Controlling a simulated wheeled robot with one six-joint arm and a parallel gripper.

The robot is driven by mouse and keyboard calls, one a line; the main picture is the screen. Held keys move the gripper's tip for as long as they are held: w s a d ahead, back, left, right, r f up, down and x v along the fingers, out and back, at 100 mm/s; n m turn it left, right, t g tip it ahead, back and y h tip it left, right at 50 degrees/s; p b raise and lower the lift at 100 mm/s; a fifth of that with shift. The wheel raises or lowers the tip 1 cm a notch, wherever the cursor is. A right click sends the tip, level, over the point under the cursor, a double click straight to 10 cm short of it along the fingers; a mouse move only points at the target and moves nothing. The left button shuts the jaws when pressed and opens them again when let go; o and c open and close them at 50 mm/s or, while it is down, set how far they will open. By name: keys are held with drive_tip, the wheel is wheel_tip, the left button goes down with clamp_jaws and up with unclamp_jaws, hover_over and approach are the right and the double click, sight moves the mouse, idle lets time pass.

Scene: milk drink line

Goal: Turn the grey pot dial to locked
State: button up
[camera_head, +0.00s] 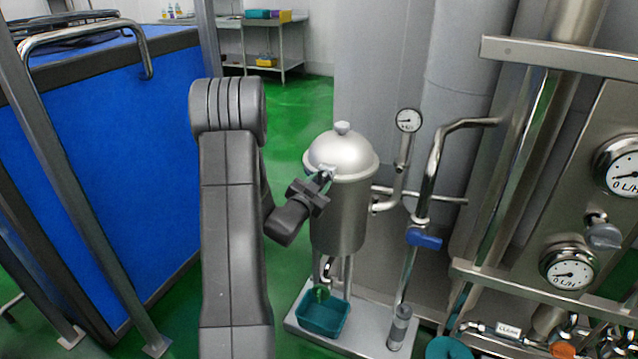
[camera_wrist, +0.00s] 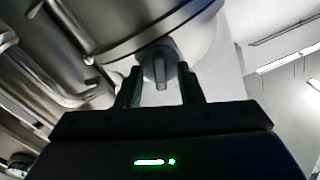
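The steel pot (camera_head: 340,215) with its domed lid stands upright on a low metal base. The grey pot dial (camera_wrist: 160,66) is a small round knob with a raised ridge at the pot's rim; in the wrist view the ridge points roughly down the picture. My gripper (camera_wrist: 160,88) is open, with one finger on each side of the dial and a gap to the ridge. In the head view my gripper (camera_head: 322,180) is at the pot's upper left side and mostly hides the dial there.
A teal tub (camera_head: 324,316) sits under the pot's outlet. A pressure gauge (camera_head: 408,121), pipes and a blue valve handle (camera_head: 425,238) stand close to the pot's right. A steel panel with dials (camera_head: 570,268) is at the far right. Green floor is free behind the pot.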

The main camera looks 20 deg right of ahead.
drive_tip(key=shift+c, duration=0.4)
clamp_jaws()
drive_tip(key=shift+f+b, duration=0.1)
drive_tip(key=shift+b, duration=0.35)
drive_tip(key=m+b, duration=0.1)
drive_tip(key=b, duration=0.1)
drive_tip(key=m+b, duration=0.1)
drive_tip(key=b, duration=0.1)
drive_tip(key=shift+f+b, duration=0.25)
drive_tip(key=shift+b, duration=0.1)
drive_tip(key=m+b, duration=0.3)
drive_tip(key=b, duration=0.3)
drive_tip(key=shift+m, duration=0.4)
drive_tip(key=m+b, duration=0.4)
drive_tip(key=b, duration=0.1)
drive_tip(key=shift+b, duration=0.35)
drive_tip(key=shift+r+m+b, duration=0.25)
drive_tip(key=shift+m+b, duration=1.15)
drive_tip(key=shift+m, duration=0.2)
